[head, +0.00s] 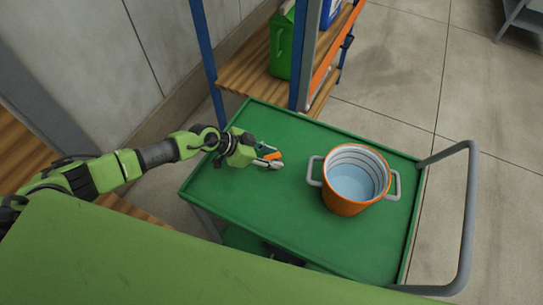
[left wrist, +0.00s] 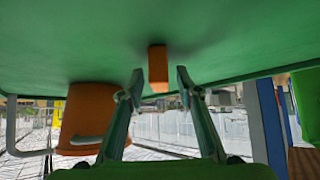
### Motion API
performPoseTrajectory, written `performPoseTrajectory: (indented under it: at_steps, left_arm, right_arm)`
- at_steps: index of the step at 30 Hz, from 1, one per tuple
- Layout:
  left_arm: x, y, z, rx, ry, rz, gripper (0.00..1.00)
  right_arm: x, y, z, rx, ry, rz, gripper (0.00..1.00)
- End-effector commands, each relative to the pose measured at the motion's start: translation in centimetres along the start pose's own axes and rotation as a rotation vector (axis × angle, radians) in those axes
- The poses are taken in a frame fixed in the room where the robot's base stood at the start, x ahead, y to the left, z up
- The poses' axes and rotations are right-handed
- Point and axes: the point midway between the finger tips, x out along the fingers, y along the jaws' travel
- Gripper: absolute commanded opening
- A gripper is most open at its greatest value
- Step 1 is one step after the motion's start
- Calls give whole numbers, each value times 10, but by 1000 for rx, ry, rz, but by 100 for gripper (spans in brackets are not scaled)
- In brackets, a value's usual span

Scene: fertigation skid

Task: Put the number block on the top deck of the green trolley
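The number block is a small orange block (head: 272,156) at the left part of the top deck of the green trolley (head: 290,245). In the left wrist view, which is upside down, the orange block (left wrist: 157,68) appears to rest against the green deck. No number on it can be made out. My left gripper (head: 269,157) is low over the deck, at the block. In the left wrist view its fingertips (left wrist: 160,82) are apart, with a visible gap on each side of the block. My right gripper is not in view.
An orange pot (head: 345,206) with grey handles stands on the deck, right of the block. A grey push handle (head: 470,215) rises at the trolley's right end. A shelf rack with blue posts (head: 207,60) and a green canister (head: 282,45) stands behind. The deck's front middle is clear.

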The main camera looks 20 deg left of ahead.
Motion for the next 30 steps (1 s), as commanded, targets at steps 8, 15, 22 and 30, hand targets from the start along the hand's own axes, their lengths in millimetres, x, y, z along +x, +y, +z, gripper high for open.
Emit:
performPoseTrajectory:
  at_steps: [8,15,22,30]
  left_arm:
    - [-1,0,-1,1,0,0,31]
    - [-31,-2,0,1,-1,-3,31]
    - [-80,-1,1,1,-2,-2,31]
    - [-116,0,1,1,-1,-1,31]
  right_arm:
    - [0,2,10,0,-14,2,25]
    - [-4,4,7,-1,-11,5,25]
    - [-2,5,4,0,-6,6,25]
    - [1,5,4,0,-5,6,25]
